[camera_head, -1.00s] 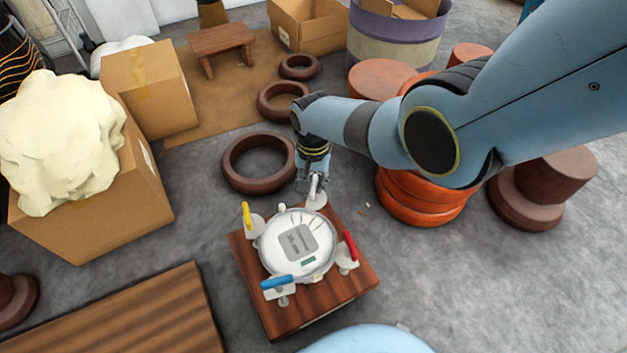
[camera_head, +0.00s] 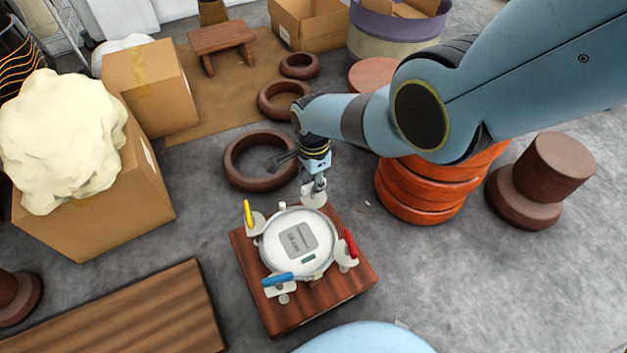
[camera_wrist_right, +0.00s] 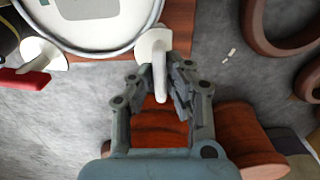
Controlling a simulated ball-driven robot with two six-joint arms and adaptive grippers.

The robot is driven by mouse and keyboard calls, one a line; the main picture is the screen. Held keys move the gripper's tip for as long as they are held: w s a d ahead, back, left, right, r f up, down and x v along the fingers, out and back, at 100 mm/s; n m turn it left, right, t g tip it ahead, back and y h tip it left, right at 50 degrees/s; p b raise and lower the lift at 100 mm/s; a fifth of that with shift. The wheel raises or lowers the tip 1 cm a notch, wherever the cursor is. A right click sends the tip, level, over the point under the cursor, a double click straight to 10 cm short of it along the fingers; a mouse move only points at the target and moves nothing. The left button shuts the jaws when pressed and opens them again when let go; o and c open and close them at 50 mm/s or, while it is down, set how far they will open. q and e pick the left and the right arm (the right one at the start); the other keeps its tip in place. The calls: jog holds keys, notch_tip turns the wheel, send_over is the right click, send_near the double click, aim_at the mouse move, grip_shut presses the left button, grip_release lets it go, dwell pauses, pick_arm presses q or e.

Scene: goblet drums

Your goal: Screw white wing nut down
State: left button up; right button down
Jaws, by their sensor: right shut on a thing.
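The round white drum head (camera_head: 290,262) lies in its metal rim on a square wooden block (camera_head: 345,283). Yellow (camera_head: 248,213), red (camera_head: 350,243) and blue (camera_head: 278,279) handled fittings sit around it. The white wing nut (camera_wrist_right: 152,45) is beside the rim in the right wrist view, its narrow arm pointing between my fingers. My right gripper (camera_wrist_right: 158,82) is shut on it; the gripper also shows in the head view (camera_head: 314,189), at the block's far corner, where it partly hides the nut. My left gripper is out of view.
Brown rings (camera_head: 262,160) lie on the floor behind the block. Stacked orange discs (camera_head: 425,190) stand to the right under my right arm. A cardboard box with a cream lump (camera_head: 62,140) is at left. A wooden board (camera_head: 130,320) lies front left.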

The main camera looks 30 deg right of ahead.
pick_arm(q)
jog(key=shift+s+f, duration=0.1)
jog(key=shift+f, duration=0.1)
pick_arm(e)
jog(key=shift+m, duration=1)
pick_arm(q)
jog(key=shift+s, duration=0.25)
pick_arm(e)
jog(key=c, duration=1.3)
grip_release()
jog(key=shift+c, duration=0.2)
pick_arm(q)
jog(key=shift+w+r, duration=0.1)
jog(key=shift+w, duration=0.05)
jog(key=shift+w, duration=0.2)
pick_arm(e)
jog(key=shift+r, duration=0.1)
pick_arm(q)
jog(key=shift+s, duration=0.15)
pick_arm(e)
notch_tip(320, 180, up, 12)
